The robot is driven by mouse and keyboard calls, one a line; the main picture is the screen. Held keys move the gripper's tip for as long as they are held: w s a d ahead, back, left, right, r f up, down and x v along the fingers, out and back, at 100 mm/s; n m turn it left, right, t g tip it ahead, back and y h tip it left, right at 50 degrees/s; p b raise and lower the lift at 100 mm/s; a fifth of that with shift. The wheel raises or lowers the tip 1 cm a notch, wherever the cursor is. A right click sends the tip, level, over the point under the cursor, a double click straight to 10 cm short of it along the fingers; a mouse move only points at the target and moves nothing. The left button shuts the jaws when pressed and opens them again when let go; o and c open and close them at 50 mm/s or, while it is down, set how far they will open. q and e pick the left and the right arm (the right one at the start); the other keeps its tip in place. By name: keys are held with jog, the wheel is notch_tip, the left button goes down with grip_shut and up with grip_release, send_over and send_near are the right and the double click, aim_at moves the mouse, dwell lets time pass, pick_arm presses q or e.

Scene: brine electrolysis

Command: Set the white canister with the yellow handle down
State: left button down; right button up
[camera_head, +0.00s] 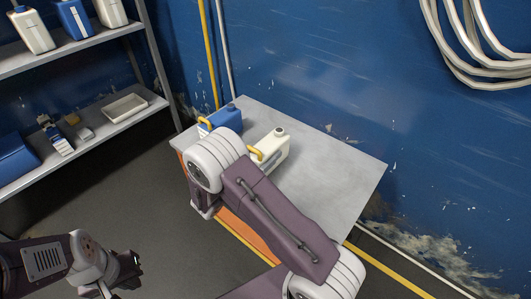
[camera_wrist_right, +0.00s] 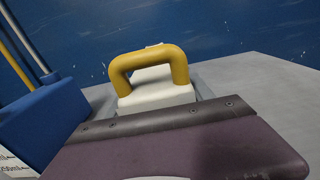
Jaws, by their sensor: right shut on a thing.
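The white canister (camera_head: 274,146) with a yellow handle is upright at the left part of the grey table, partly hidden by my right arm. I cannot tell whether its base touches the tabletop. In the right wrist view its yellow handle (camera_wrist_right: 150,62) and white top (camera_wrist_right: 155,98) show beyond my gripper. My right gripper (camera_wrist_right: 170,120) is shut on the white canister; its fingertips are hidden. My left gripper (camera_head: 132,268) is away from the table, low at the left, and looks open and empty.
The grey table (camera_head: 335,178) is bare to the right of the canister. A blue canister (camera_head: 226,118) stands close by on the left, also in the wrist view (camera_wrist_right: 40,122). A blue wall and pipes rise behind. A shelf (camera_head: 75,60) with canisters and a tray (camera_head: 125,107) stands left.

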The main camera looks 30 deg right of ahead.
jog(key=o, duration=1.6)
jog(key=shift+f, duration=0.1)
jog(key=shift+c, duration=0.2)
jog(key=shift+a+r, duration=0.15)
jog(key=shift+r, duration=0.1)
jog(key=p+v, duration=0.4)
jog(key=v, duration=0.7)
jog(key=shift+s+a+f, duration=0.1)
jog(key=shift+s+a, duration=0.05)
jog(key=shift+a, duration=0.2)
